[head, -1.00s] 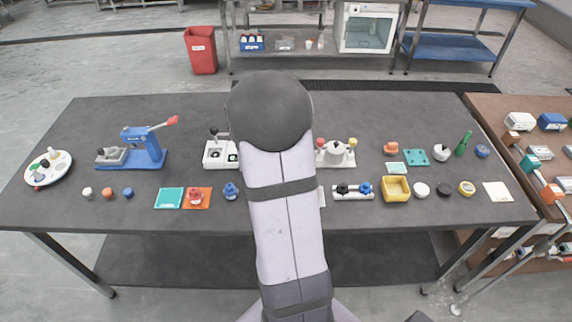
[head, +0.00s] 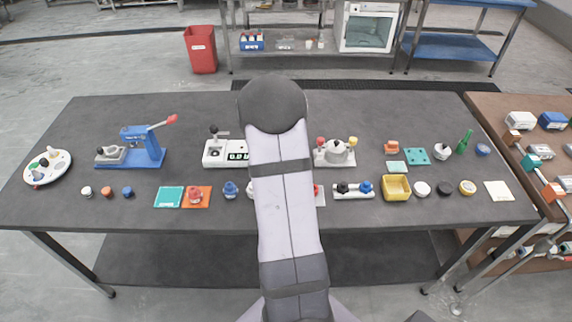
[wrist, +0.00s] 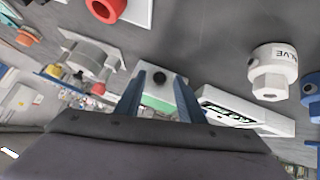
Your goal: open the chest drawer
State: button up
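My gripper (wrist: 157,88) shows in the wrist view with its two blue fingers apart, so it is open. Between and beyond the fingertips is a small pale box (wrist: 148,72) with a round dark knob (wrist: 160,78) on its face and a green part below. It may be the chest with its drawer, but I cannot tell for sure. No gap of an open drawer shows. The knob lies between the fingers in the picture; I cannot tell how far off it is. In the head view my arm hides this box and my gripper.
In the wrist view a white scale (wrist: 245,112) lies right of the fingers, with a white valve piece (wrist: 273,72) beyond. A red knob (wrist: 105,9) and a grey cylinder (wrist: 88,60) are to the left. In the head view the dark table (head: 330,215) is free along its front.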

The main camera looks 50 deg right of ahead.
grip_shut()
jog(key=shift+s+a, duration=2.3)
grip_release()
jog(key=shift+r, duration=0.1)
jog(key=p+v, duration=0.2)
jog(key=v, duration=0.3)
jog(key=shift+a+r+p, duration=0.1)
jog(key=shift+r+p, duration=0.2)
jog(key=shift+r, duration=0.05)
jog(key=shift+p, duration=1.2)
